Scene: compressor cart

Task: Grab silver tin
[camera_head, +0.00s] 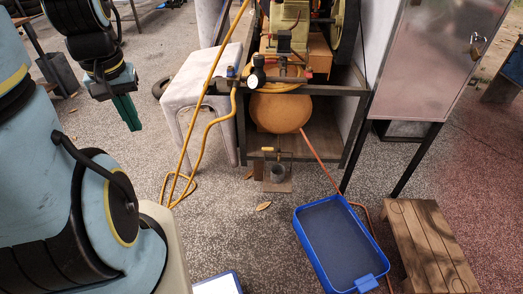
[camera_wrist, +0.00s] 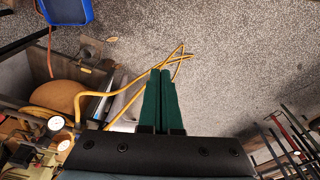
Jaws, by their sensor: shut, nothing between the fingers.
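In the wrist view the two green fingers of my gripper (camera_wrist: 161,74) lie side by side, shut and empty. Speckled floor and a yellow hose (camera_wrist: 181,55) lie beyond the fingertips, and nothing touches them.
A compressor with an orange tank (camera_head: 281,113) stands in a metal frame (camera_head: 242,125) beside a pale plastic table (camera_head: 195,75). A blue tray (camera_head: 305,241) and a wooden stool (camera_head: 432,245) stand front right. A metal cabinet (camera_head: 438,60) stands behind. Floor between is mostly clear.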

